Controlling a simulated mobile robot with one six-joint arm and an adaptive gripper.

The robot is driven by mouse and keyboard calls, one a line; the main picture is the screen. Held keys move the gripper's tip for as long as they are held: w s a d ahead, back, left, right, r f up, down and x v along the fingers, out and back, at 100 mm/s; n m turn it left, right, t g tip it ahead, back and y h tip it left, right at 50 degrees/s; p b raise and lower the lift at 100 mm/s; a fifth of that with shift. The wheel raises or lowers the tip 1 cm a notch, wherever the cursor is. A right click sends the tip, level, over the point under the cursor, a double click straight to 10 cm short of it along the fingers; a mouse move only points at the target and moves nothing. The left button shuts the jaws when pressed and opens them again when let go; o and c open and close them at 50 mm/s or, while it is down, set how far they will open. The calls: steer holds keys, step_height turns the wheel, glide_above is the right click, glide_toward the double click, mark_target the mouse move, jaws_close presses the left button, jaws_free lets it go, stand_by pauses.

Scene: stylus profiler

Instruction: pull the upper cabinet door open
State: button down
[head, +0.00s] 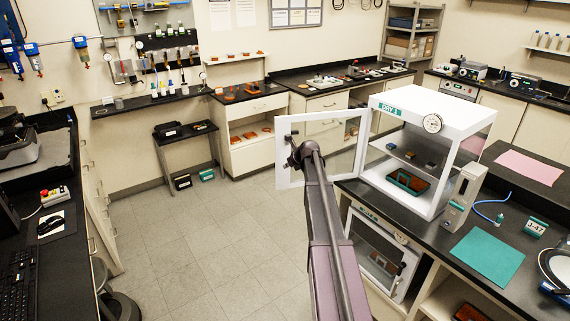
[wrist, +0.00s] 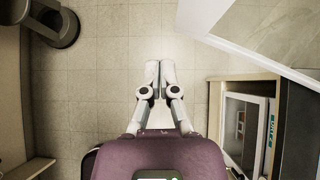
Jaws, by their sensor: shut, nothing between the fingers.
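The upper cabinet (head: 408,103) is a white box marked DRY 1 on the right-hand counter. Its white-framed clear door (head: 283,140) stands wide open, swung out to the left over the floor. In the head view my arm reaches up in front of the door's lower left part, and the fingertips cannot be made out there. In the wrist view my gripper (wrist: 160,78) is shut and empty above the floor tiles. A white frame with a clear panel, seemingly the door (wrist: 262,62), lies to its upper right, apart from the fingers.
A lower cabinet (head: 375,253) sits under the counter with its door closed; it also shows at the right of the wrist view (wrist: 243,130). A dial gauge (head: 432,123) is on the upper cabinet's front. The floor (head: 200,235) left of my arm is clear.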

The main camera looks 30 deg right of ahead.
steer(key=shift+s+a+r+p, duration=0.25)
steer(key=shift+s+r+p, duration=0.55)
steer(key=shift+s+r, duration=0.15)
steer(key=shift+s+a+r+p, duration=0.25)
steer(key=shift+s+r+p, duration=0.5)
steer(key=shift+s+r, duration=0.2)
steer(key=s+a+f+n+g+b, duration=0.1)
steer(key=s+a+f+n, duration=0.3)
steer(key=a, duration=0.3)
steer(key=s+a+f+n+g+b, duration=0.1)
steer(key=s+a+n+g+b, duration=0.1)
steer(key=s+a+n, duration=0.35)
steer(key=s+a+f+n+g+b, duration=0.1)
steer(key=s+a+f+n, duration=0.2)
steer(key=a+n, duration=0.4)
steer(key=s+a+f+n+g+b, duration=0.2)
steer(key=s+a+n, duration=0.5)
steer(key=s+n, duration=0.2)
steer(key=s+a+f+n+g+h+b, duration=0.1)
steer(key=s+a+f+n+g+b, duration=0.1)
steer(key=s+a+n, duration=0.5)
steer(key=s+f+n, duration=0.1)
steer(key=s, duration=0.2)
steer(key=shift+s+a+f+n+g, duration=0.3)
steer(key=shift+a+n+g, duration=0.05)
steer(key=shift+g, duration=0.05)
steer(key=shift+f, duration=0.1)
